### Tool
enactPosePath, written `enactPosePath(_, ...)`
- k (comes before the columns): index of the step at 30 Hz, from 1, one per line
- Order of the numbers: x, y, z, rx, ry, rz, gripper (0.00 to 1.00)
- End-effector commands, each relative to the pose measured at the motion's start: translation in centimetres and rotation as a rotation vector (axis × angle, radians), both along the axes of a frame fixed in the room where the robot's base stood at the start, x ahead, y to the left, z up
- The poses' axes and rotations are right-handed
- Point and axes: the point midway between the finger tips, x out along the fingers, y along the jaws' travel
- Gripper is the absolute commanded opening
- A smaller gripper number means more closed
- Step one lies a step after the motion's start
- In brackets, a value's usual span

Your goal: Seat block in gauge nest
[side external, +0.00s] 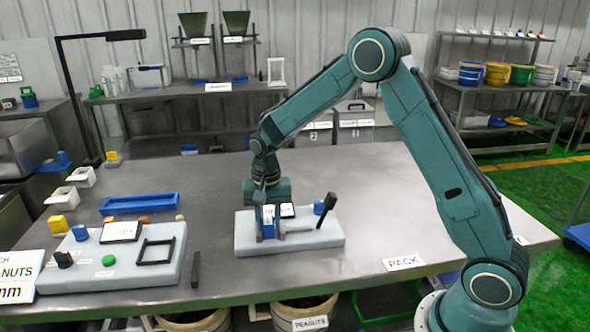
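My gripper (266,222) points down over the left part of a pale grey slab (325,236) near the middle of the table. Blue parts and a small white label show around its fingertips. I cannot tell whether the blue belongs to a block, the fingers or a fixture, nor whether the fingers are open or shut. The slab also carries a grey metal piece (297,227), a small dark-framed sign (287,210) and a tilted black lever (326,208) with a blue part beside it. I cannot clearly make out the block or the gauge nest.
A black bar (196,269) stands between the slabs. The table's right side is mostly clear around the PACK label (403,263).

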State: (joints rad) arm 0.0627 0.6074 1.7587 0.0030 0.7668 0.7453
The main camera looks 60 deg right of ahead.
Motion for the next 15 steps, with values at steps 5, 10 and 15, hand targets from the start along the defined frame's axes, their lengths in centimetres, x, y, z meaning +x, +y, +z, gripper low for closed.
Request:
enactPosePath(5,-0.2,0.1,1.0,0.002,0.007,-0.003,0.52)
enactPosePath(10,-0.1,0.1,4.0,0.001,-0.001,-0.001,0.52)
enactPosePath(15,-0.1,0.1,7.0,0.001,-0.006,0.001,0.52)
